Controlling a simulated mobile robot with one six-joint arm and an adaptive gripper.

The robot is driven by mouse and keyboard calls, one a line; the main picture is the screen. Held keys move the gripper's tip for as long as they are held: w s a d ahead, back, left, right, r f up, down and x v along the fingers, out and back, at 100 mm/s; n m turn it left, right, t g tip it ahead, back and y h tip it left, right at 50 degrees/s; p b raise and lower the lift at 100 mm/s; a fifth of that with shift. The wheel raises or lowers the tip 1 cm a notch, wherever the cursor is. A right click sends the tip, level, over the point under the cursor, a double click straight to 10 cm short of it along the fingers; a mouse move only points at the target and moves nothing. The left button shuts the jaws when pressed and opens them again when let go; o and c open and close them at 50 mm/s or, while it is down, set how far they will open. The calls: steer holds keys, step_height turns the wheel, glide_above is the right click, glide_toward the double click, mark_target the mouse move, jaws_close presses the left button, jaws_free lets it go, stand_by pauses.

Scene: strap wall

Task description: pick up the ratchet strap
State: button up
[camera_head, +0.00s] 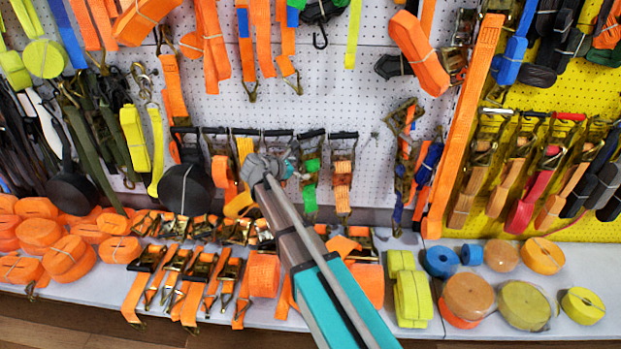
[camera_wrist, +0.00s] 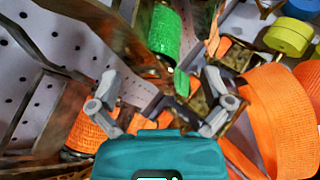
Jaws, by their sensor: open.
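Many ratchet straps are in view, and I cannot tell which one the task means. My gripper (camera_head: 266,170) is in front of the white pegboard, by a row of hanging ratchet straps with dark handles. In the wrist view my gripper (camera_wrist: 160,88) has its two grey fingers spread, with nothing clearly held between them. A green ratchet strap (camera_head: 310,196) hangs just right of my gripper. A green webbing roll (camera_wrist: 164,34) shows ahead of the fingers in the wrist view. An orange-strapped one (camera_head: 342,185) hangs farther right. My gripper and forearm hide part of the row.
A white shelf (camera_head: 100,291) below holds orange rolls (camera_head: 69,258), several ratchets, yellow-green rolls (camera_head: 412,298) and a large yellow roll (camera_head: 524,305). A long orange strap (camera_head: 465,125) stands right of the row. Black pan-like items (camera_head: 186,190) hang left. Bare pegboard (camera_head: 345,85) lies above the row.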

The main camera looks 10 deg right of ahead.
mark_target(306, 158)
steer(key=shift+b+x, duration=1.2)
steer(key=shift+x, duration=1.35)
steer(key=c, duration=1.3)
steer(key=shift+r, duration=0.15)
steer(key=shift+c, duration=0.2)
steer(key=shift+w+r+p, duration=0.1)
steer(key=shift+r+p, duration=1.75)
steer(key=shift+p, duration=0.15)
jaws_close()
steer(key=s+a, duration=0.4)
steer(key=s, duration=1.3)
steer(key=shift+s+a+f, duration=0.2)
steer(key=shift+s, duration=0.15)
